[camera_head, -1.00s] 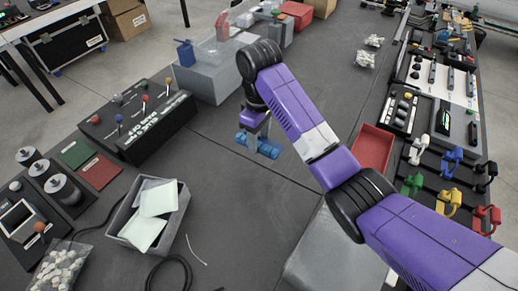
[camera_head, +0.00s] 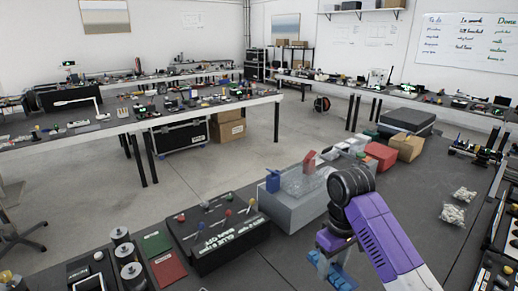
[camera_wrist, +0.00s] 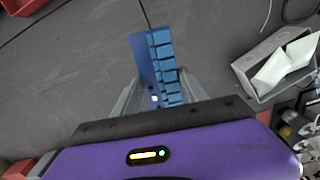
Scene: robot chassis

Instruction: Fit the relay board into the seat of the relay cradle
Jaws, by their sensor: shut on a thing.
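The relay board (camera_wrist: 158,68) is blue, with a row of blue relay blocks along it. My gripper (camera_wrist: 152,95) is shut on it, one finger on each side, and the board sticks out past the fingertips. In the head view the board (camera_head: 338,279) shows at the bottom, below my wrist, above the dark bench; my gripper (camera_head: 330,250) there is partly hidden by the arm. I cannot identify the relay cradle for sure.
A black switch box (camera_head: 222,235) with coloured levers stands left of the grey block. Red (camera_head: 380,155) and tan (camera_head: 407,147) boxes are beyond. An open grey bin (camera_wrist: 275,66) with pale sheets lies right in the wrist view. Bench under the board looks clear.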

